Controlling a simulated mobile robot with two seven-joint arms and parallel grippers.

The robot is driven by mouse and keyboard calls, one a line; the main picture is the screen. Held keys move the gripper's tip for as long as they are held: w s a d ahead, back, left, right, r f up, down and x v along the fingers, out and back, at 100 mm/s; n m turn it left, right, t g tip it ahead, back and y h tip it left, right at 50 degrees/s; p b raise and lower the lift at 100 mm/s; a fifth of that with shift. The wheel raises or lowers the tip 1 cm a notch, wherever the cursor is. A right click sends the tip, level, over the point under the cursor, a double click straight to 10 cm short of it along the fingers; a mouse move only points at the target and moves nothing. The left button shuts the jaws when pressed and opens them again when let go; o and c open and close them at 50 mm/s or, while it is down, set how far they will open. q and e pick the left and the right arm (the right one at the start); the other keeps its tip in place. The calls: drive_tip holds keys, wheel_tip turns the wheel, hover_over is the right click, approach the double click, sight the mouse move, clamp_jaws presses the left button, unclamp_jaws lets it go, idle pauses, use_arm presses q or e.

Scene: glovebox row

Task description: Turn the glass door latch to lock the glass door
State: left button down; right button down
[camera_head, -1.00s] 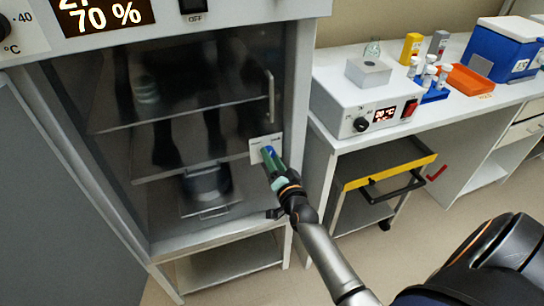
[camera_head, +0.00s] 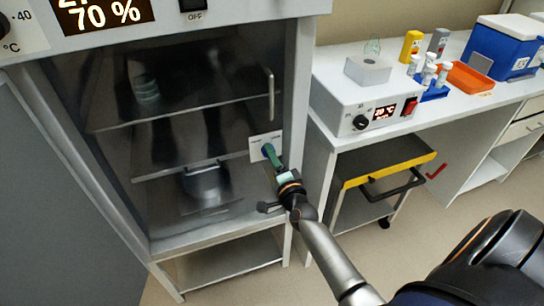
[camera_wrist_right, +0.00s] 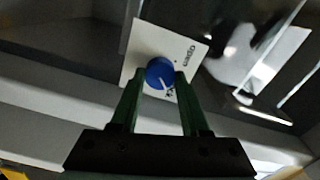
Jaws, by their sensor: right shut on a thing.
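The glass door (camera_head: 165,135) of the cabinet appears closed. Its latch is a round blue knob (camera_wrist_right: 159,72) on a white plate (camera_head: 256,144) at the door's right edge. The plate also shows in the right wrist view (camera_wrist_right: 142,42), with the word "Open" at its upper right and a second label partly hidden low down. The knob's white mark points down and slightly right in that view, towards the second label. My right gripper (camera_wrist_right: 160,76) is shut on the knob, one green finger on each side; it also shows in the head view (camera_head: 268,151). My left gripper is out of view.
A vertical door handle (camera_head: 271,95) stands above the latch. To the right is a bench with a grey heater box (camera_head: 335,100), an orange tray (camera_head: 467,78) and a blue cooler (camera_head: 497,52). A yellow-edged black cart (camera_head: 385,160) stands below.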

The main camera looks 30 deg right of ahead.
drive_tip(key=shift+r, duration=0.2)
drive_tip(key=shift+c, duration=1.9)
unclamp_jaws()
drive_tip(key=shift+f, duration=0.1)
drive_tip(key=shift+f, duration=0.1)
drive_tip(key=v, duration=1.2)
drive_tip(key=shift+s, duration=0.25)
drive_tip(key=s+a+f+n+g+y+p, duration=0.2)
drive_tip(key=s+a+f+n+g+y, duration=0.1)
drive_tip(key=s+a+n, duration=0.4)
drive_tip(key=s+a+f+n+g+y+p, duration=0.3)
drive_tip(key=s+a+f+n+g, duration=0.2)
drive_tip(key=n, duration=0.8)
wheel_tip(320, 180, down, 3)
drive_tip(key=s+a, duration=0.2)
drive_tip(key=shift+s+a+y+p, duration=0.2)
drive_tip(key=shift+a+y+p, duration=0.1)
drive_tip(key=shift+y, duration=0.1)
